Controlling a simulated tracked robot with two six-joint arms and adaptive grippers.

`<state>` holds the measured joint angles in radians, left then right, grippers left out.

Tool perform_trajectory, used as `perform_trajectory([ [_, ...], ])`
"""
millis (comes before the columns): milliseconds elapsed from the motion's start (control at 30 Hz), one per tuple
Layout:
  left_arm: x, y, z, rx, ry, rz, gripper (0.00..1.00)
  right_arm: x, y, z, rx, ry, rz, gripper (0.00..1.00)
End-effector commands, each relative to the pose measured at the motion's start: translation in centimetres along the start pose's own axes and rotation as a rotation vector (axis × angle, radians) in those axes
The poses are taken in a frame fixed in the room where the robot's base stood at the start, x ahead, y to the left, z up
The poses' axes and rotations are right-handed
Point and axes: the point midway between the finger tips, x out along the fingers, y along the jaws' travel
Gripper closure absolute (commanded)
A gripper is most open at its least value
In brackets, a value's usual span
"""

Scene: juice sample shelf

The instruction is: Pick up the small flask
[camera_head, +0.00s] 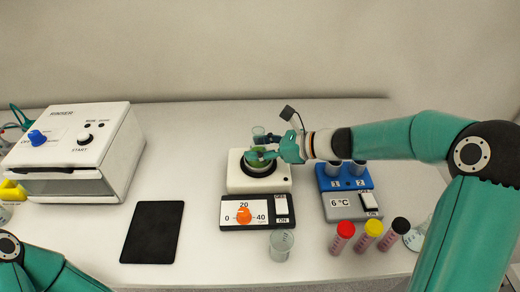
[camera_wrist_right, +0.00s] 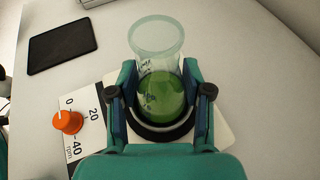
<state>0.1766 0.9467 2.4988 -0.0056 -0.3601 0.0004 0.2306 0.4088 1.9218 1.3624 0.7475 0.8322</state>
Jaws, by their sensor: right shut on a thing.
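The small flask is clear with green liquid in its lower part; it shows best in the right wrist view (camera_wrist_right: 160,85). In the head view the flask (camera_head: 258,136) is partly hidden by my right gripper (camera_head: 268,151). My right gripper also shows in the right wrist view (camera_wrist_right: 160,92), with a finger on each side of the flask, shut on it. The flask is upright over the round black plate of the white shaker (camera_head: 240,182). I cannot tell whether its base touches the plate. My left arm shows at the lower left of the head view, but its gripper is out of view.
A white rinser box (camera_head: 75,150) stands at left, beside a black mat (camera_head: 152,232). An empty beaker (camera_head: 281,245) stands before the shaker. A blue rack on a 6 °C unit (camera_head: 340,206) is right, with red (camera_head: 341,238), yellow (camera_head: 368,236) and black-capped tubes (camera_head: 394,234) in front.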

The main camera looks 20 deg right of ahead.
Motion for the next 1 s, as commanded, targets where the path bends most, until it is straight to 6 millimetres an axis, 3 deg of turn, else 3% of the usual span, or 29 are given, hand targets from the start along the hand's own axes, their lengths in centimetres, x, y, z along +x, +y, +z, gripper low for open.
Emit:
perform_trajectory([
  [267, -0.5, 0.2, 0.0, 0.0, 0.0, 0.0, 0.6, -1.7, 0.0, 4.2, -0.009, -0.004, -0.002, 0.89],
  [700, -2.0, 0.7, 0.0, 0.0, 0.0, 0.0, 0.6, -6.1, 0.1, 14.8, -0.008, -0.003, -0.001, 0.89],
  [1000, -2.4, 0.8, 0.0, 0.0, 0.0, 0.0, 0.6, -7.3, 0.0, 17.7, -0.003, -0.001, -0.001, 0.89],
])
